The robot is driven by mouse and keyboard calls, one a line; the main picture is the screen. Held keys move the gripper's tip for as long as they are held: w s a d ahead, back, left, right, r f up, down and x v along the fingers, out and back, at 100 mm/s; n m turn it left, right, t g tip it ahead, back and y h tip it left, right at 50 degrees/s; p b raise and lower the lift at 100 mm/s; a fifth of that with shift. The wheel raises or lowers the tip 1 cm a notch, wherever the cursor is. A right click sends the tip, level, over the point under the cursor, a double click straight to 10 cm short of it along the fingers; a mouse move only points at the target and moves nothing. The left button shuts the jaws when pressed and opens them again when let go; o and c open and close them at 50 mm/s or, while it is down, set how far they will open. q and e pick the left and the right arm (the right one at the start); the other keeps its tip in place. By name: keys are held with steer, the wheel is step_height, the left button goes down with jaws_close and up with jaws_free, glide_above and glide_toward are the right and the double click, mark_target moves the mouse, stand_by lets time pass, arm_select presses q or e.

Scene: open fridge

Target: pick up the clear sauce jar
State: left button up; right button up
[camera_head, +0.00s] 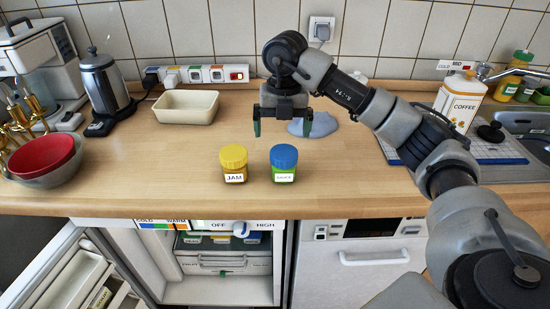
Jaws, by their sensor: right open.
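The sauce jar (284,163) stands upright on the wooden counter near its front edge. It has a blue lid, a green body and a white label reading "SAUCE". A jam jar (233,163) with a yellow lid stands just to its left, with a small gap between them. My right gripper (283,131) is open and empty, fingers pointing down. In the picture it is above and behind the sauce jar, apart from it. My left gripper is not in view.
A beige dish (186,107) and a grey-blue cloth-like patch (313,125) lie farther back. Red and grey bowls (42,157) and a kettle (104,85) are at left. A coffee container (459,104) stands at right. The open fridge (222,289) is below the counter.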

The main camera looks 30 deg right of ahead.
mark_target(284, 152)
steer(key=shift+d+f, duration=0.2)
steer(key=shift+d, duration=0.1)
steer(key=f, duration=0.3)
steer(key=shift+s+f, duration=0.25)
steer(key=shift+f, duration=0.45)
steer(key=shift+w+f+p, duration=0.1)
steer(key=shift+f+p, duration=0.65)
steer(key=shift+f, duration=2.05)
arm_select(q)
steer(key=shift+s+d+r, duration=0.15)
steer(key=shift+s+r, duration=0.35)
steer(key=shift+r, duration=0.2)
arm_select(e)
steer(key=shift+a, duration=0.1)
steer(key=shift+c, duration=0.5)
steer(key=shift+r, duration=0.1)
steer(key=c, duration=1.1)
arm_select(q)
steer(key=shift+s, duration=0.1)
arm_select(e)
steer(key=shift+r, duration=0.1)
